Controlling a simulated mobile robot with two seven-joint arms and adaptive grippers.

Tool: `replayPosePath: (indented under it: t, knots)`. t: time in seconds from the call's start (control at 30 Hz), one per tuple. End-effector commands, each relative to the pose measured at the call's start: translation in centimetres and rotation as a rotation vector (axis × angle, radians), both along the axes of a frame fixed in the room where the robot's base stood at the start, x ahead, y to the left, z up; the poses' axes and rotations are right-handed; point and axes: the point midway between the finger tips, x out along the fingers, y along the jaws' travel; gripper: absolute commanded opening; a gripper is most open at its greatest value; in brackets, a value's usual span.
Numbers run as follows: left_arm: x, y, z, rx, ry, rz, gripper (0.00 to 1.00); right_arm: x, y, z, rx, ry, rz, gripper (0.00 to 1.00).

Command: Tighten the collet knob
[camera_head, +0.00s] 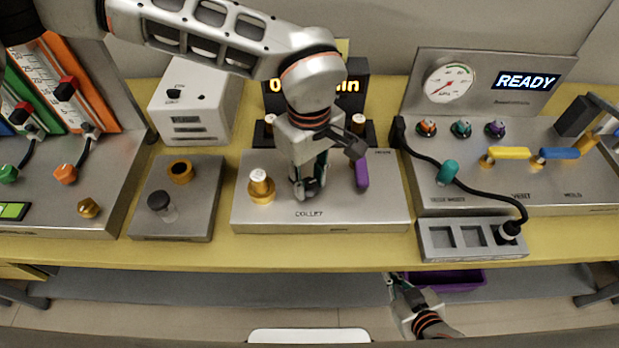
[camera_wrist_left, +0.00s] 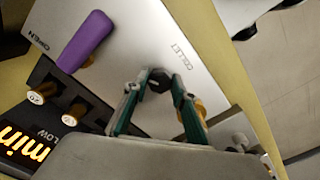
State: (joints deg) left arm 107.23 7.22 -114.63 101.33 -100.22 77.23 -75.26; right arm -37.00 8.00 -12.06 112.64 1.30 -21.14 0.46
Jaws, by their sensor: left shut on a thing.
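The collet knob (camera_wrist_left: 158,80) is a small dark knob on the silver plate (camera_head: 372,212) lettered COLLET. In the left wrist view it sits between the fingertips of my left gripper (camera_wrist_left: 155,84). My left gripper (camera_head: 308,190) reaches down from above and is shut on the knob; in the head view its fingers largely hide it. My right gripper (camera_head: 396,285) is low at the front, below the bench edge and away from the knob. Its fingers are too small to judge.
On the same plate, a brass knob with a white top (camera_head: 260,186) stands left of my left gripper, and a purple lever (camera_head: 361,170) stands right; it also shows in the left wrist view (camera_wrist_left: 86,42). A lit display (camera_head: 355,84) is behind. A socket block (camera_head: 472,238) with a black cable is right.

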Motion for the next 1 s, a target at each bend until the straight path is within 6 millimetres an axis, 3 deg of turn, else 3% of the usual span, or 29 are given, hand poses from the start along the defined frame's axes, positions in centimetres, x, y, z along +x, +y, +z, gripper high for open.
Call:
replayPosePath:
  t: [0.5,1.0]
  knots:
    - [0.04,0.07,0.05,0.001,0.0,-0.356,0.04,-0.19,0.11,0.06,0.003,0.005,0.0,0.0]
    - [0.08,0.06,0.03,0.001,-0.001,-0.433,0.04,-0.12,0.15,0.3,0.004,0.001,0.001,0.0]
